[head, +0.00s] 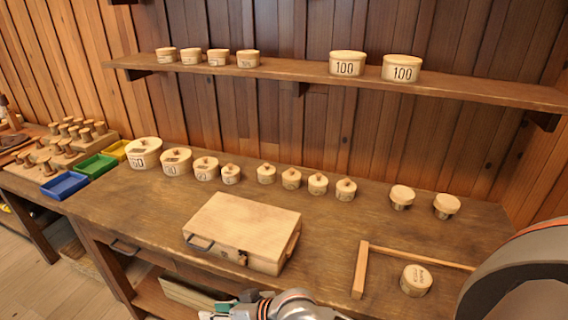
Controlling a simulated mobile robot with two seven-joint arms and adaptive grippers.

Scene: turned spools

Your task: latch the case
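The case (243,225) is a pale wooden box on the workbench, with its lid down. My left gripper is not in view.
Several lidded round boxes (176,162) line the back of the workbench (130,205). Colored trays (65,185) stand left. A shelf (300,74) with round boxes hangs above.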

